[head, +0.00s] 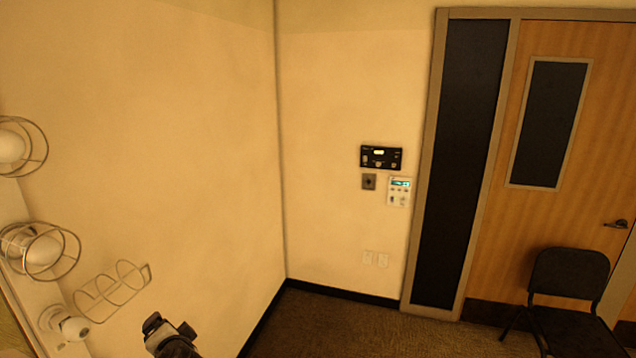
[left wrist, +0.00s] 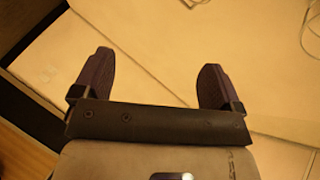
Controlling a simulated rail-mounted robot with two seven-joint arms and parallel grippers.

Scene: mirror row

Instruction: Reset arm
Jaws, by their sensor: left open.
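My left gripper (head: 169,328) shows at the bottom of the head view, below the row of lamps on the left wall. Its jaws are apart. In the left wrist view the two dark fingers (left wrist: 156,62) are spread wide, with only a pale surface behind them and nothing held. The rest of the left arm is cut off by the bottom edge of the head view. My right gripper is not in either view.
Two caged bulbs (head: 12,147) (head: 38,250) are on the left wall. A wire cage (head: 113,292) stands out near a white lamp socket (head: 68,325), close to my gripper. Control boxes (head: 381,157), a door (head: 545,220) and a black chair (head: 570,275) are farther right. Carpet in between is clear.

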